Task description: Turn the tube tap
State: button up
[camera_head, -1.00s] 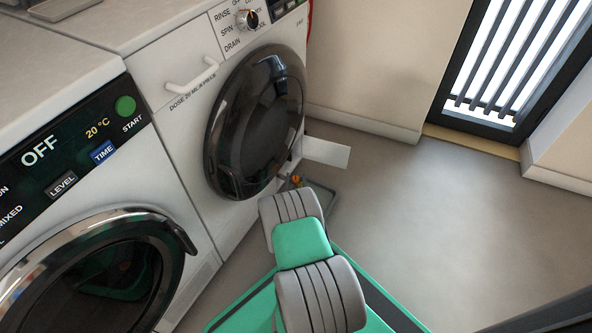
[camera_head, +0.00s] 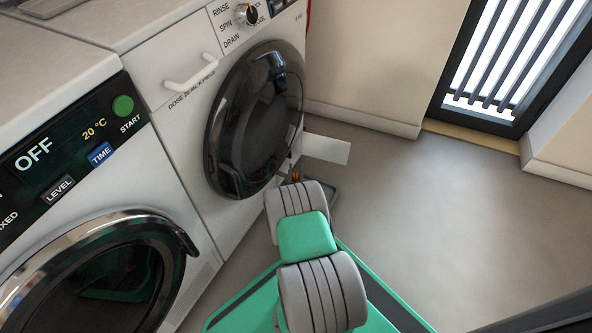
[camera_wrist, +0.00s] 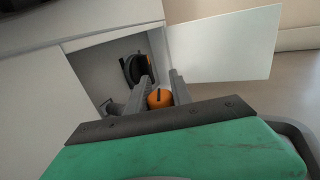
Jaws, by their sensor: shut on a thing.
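In the wrist view, the orange tube tap (camera_wrist: 159,98) sits between the two grey fingers of my gripper (camera_wrist: 163,92). The fingers are shut on it. It lies in front of the open low compartment in the white washer. In the head view, my own arm hides most of the gripper, and only a small orange spot (camera_head: 296,173) shows beyond the arm. The tube itself is mostly hidden by the fingers.
A black round cap (camera_wrist: 138,69) with an orange mark sits inside the compartment. The white flap (camera_wrist: 226,47) stands open to its right and also shows in the head view (camera_head: 326,149). A grey tray (camera_wrist: 296,135) lies on the floor. Open floor (camera_head: 440,210) lies to the right.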

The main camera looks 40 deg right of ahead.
aim_at(294, 178)
grip_shut()
jog(key=shift+f, duration=0.1)
jog(key=shift+w+m+g+h, duration=0.1)
jog(key=shift+m+g+h, duration=0.2)
jog(key=shift+g+h, duration=0.15)
jog(key=m+g+h, duration=0.2)
jog(key=g, duration=0.1)
jog(key=s+m+g+h, duration=0.1)
jog(key=m+g, duration=0.1)
jog(key=shift+s+d+h, duration=0.1)
jog(key=shift+d+h, duration=0.15)
jog(key=shift+d, duration=0.1)
jog(key=o, duration=0.9)
grip_release()
jog(key=p+v, duration=0.1)
jog(key=v, duration=0.7)
jog(key=shift+p, duration=0.4)
